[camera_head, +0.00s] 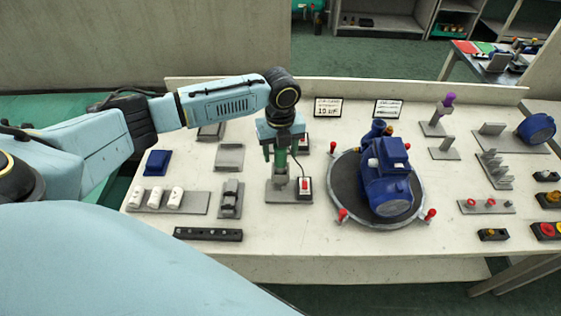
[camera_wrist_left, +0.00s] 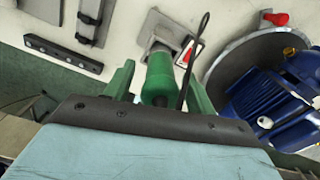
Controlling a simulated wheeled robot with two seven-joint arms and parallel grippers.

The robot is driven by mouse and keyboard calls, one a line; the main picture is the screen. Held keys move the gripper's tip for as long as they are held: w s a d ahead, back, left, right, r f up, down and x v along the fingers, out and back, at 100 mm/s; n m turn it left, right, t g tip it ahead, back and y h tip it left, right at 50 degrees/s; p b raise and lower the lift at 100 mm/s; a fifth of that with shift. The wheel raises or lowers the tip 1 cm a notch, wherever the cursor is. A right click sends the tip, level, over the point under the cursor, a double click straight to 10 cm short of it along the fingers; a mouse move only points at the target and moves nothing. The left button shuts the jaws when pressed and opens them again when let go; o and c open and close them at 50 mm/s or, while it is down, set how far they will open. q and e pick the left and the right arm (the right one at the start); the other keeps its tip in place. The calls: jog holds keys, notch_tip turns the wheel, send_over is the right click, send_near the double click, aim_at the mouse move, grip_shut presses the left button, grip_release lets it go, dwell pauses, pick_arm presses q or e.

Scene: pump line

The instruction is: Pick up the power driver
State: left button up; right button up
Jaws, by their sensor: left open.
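The power driver (camera_wrist_left: 158,75) has a green cylindrical body and shows between the fingers in the left wrist view. In the head view the green driver (camera_head: 281,160) stands upright in a grey holder (camera_head: 277,193) on the bench. My left gripper (camera_head: 282,152) points down over it, with a finger on either side. In the left wrist view the two green fingers of my left gripper (camera_wrist_left: 160,92) are apart, with gaps to the driver's body. A dark cord loop (camera_wrist_left: 192,60) rises beside the driver. My right gripper is not in view.
A blue pump (camera_head: 388,180) stands on a round turntable (camera_head: 345,190) with red knobs, just right of the driver. A small box with a red switch (camera_head: 305,186) sits beside the holder. White cylinders (camera_head: 157,197) and a dark bar (camera_head: 208,234) lie to the left.

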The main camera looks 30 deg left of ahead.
pick_arm(q)
jog(key=c, duration=1.1)
jog(key=shift+r, duration=0.1)
notch_tip(320, 180, up, 23)
jog(key=p, duration=0.6)
dwell(0.5)
